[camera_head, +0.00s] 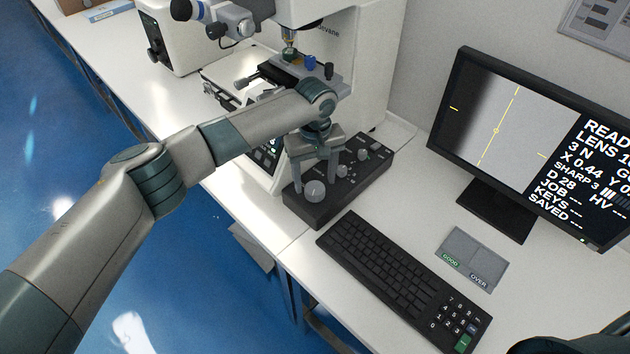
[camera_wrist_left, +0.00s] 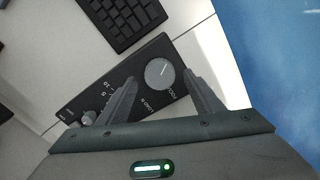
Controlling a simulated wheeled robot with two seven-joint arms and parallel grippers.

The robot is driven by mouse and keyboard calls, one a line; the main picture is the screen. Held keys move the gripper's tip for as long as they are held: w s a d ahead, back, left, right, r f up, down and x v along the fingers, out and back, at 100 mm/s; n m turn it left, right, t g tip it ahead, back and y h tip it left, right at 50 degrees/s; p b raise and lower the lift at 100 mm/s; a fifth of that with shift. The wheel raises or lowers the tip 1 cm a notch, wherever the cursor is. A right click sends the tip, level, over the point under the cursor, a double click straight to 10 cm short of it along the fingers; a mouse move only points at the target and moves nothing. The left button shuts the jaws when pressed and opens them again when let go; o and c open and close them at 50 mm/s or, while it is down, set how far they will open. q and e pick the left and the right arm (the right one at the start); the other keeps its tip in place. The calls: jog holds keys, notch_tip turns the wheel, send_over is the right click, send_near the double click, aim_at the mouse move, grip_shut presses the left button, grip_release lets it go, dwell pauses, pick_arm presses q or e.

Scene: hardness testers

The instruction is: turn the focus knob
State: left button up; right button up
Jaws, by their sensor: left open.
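The focus knob (camera_head: 315,190) is a round grey dial on the front end of a black control box (camera_head: 347,204). It also shows in the left wrist view (camera_wrist_left: 159,73), with a pale pointer line and lettering beside it. My left gripper (camera_head: 316,177) points down over the box with its fingers apart. In the left wrist view the open fingers (camera_wrist_left: 160,78) stand on either side of the knob, with nothing gripped. I cannot tell whether either finger touches it. My right gripper is not in view.
A hardness tester (camera_head: 345,60) stands behind the box. Smaller knobs (camera_head: 364,155) sit farther along the box. A keyboard (camera_head: 390,275), a grey pad with GOOD and OVER labels (camera_head: 472,258) and a monitor (camera_head: 500,130) with a blurred grey image lie to the right.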

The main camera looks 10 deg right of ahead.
aim_at(315, 192)
pick_arm(q)
notch_tip(315, 192, down, 2)
jog(key=shift+f, duration=0.5)
jog(key=c, duration=1.1)
jog(key=shift+o, duration=0.2)
jog(key=shift+m+p, duration=0.3)
jog(key=shift+m, duration=0.1)
